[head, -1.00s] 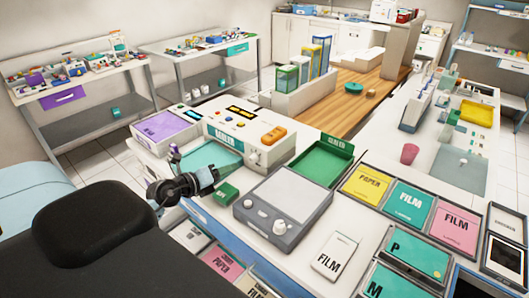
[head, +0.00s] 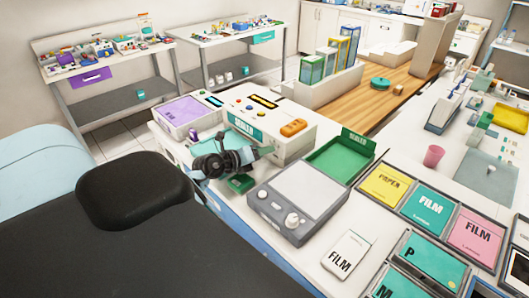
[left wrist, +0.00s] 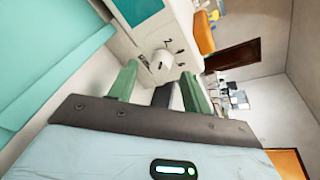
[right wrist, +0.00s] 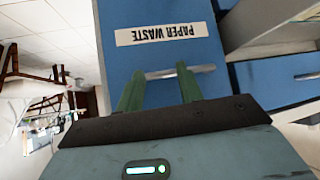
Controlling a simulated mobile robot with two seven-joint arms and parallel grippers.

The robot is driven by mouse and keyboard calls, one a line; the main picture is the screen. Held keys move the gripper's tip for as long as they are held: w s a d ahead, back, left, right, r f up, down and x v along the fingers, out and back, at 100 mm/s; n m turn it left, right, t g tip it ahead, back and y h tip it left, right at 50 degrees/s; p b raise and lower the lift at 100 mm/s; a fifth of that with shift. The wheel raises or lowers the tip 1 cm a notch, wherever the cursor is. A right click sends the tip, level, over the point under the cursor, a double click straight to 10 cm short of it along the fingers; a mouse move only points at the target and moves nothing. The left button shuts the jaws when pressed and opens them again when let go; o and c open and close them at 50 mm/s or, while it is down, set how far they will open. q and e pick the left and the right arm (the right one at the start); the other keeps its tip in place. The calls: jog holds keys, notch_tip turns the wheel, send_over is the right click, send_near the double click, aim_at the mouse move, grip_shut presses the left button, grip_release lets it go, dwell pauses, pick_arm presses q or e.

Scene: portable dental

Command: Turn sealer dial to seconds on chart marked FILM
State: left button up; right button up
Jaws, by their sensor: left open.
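The white sealer (head: 290,114) stands on the counter in the head view, with an orange part on top. Its white dial (left wrist: 160,59) shows in the left wrist view, with small marks around it. My left gripper (head: 264,152) is at the sealer's front and hides the dial in the head view. It is open, with its green fingers (left wrist: 158,82) apart, just short of the dial. A white card marked FILM (head: 347,256), a teal FILM panel (head: 430,210) and a pink FILM panel (head: 476,236) lie to the right. No seconds are readable. My right gripper (right wrist: 160,82) is open before a drawer.
A grey scale-like device (head: 297,198) and a green tray (head: 338,160) are right of my left gripper. In the right wrist view a blue drawer (right wrist: 200,45) labelled PAPER WASTE is close.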

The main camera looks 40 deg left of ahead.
pick_arm(q)
jog(key=shift+x, duration=0.8)
jog(key=c, duration=1)
jog(key=shift+o, duration=0.2)
